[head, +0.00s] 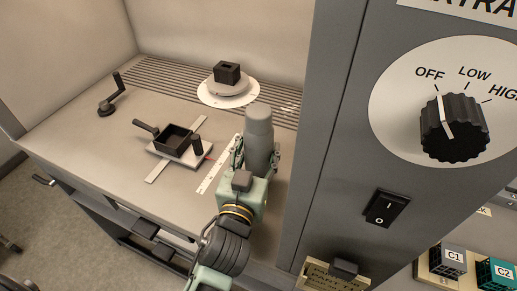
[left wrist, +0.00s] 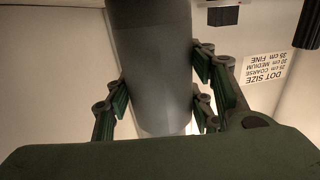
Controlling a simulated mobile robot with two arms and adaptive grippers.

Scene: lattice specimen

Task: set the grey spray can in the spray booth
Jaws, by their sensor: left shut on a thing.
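The grey spray can (head: 259,135) is upright in the head view, inside the front right part of the spray booth (head: 110,150), close to the grey side panel. My left gripper (head: 256,160) is shut on its lower part. In the left wrist view the can (left wrist: 155,70) fills the middle, with the green-padded fingers (left wrist: 160,95) on both sides of it. Its base is hidden behind the gripper in the head view, so I cannot tell whether it touches the booth floor. My right gripper is not in view.
A dark block (head: 227,73) sits on a round turntable (head: 228,92) behind the can. A black square pan (head: 173,138) rests on a pale plate left of it, near a marked white strip (head: 217,168). A crank (head: 110,100) stands far left. The grey panel (head: 335,150) bounds the right.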

